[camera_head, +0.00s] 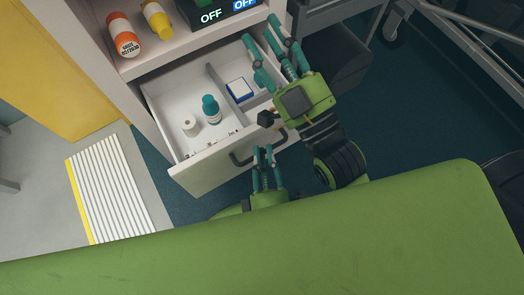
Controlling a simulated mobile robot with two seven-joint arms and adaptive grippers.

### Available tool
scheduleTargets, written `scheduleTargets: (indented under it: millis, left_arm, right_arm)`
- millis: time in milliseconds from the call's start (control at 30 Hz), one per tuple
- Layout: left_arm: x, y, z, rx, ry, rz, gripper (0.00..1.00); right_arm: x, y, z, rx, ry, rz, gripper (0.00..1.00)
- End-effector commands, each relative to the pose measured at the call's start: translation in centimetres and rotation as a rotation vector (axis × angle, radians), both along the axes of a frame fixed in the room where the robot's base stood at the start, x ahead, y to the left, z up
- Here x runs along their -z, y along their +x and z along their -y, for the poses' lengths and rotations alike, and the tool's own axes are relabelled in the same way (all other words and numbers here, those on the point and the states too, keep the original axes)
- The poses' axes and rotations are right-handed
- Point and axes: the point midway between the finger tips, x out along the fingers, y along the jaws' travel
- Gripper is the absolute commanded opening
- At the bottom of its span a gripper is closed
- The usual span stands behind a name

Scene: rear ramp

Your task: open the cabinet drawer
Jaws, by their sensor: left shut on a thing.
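The pale cabinet drawer (205,174) stands pulled out from the cabinet (165,58), with its inside in view. Its dark bar handle (240,160) is on the front panel. My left gripper (263,150) is at the handle from below, its teal fingers shut on it; they hide part of the bar. My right gripper (260,30) is above the drawer's right side, near the cabinet shelf. Its fingers are apart, with nothing seen between them.
The drawer holds a teal-capped bottle (211,112), a small white container (190,125) and a blue-and-white box (240,90). Bottles (123,36) and a dark "OFF" box (210,14) stand on the shelf above. A grey cart (335,20) is at the right. A striped floor panel (110,190) lies left.

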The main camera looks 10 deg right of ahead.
Motion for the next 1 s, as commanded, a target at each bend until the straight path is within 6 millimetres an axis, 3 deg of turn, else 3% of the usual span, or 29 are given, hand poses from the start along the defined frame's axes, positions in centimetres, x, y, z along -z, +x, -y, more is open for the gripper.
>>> scheduleTargets:
  millis: [233,267,300,333,733,1000]
  left_arm:
    - [0.0,0.0,-0.1,-0.001,0.001,-0.001,0.0]
    - [0.0,0.0,-0.1,-0.001,0.001,-0.001,0.23]
    - [0.0,0.0,-0.1,-0.001,0.001,-0.001,0.39]
    - [0.0,0.0,-0.1,-0.001,0.001,-0.001,0.43]
    - [0.1,-0.4,0.0,0.001,0.0,-0.002,0.43]
    - [0.9,-4.3,-0.3,0.001,0.002,-0.006,0.43]
  right_arm:
    - [0.0,0.0,0.0,0.001,-0.001,-0.001,0.4]
    - [0.0,0.0,0.1,0.001,-0.001,-0.001,0.4]
    - [0.0,0.0,0.1,0.001,-0.001,-0.001,0.4]
    - [0.0,0.0,0.1,0.001,-0.001,-0.001,0.4]
    - [0.1,0.1,0.1,0.003,0.002,-0.001,0.4]
    - [0.0,0.0,0.0,0.002,0.001,0.0,0.4]
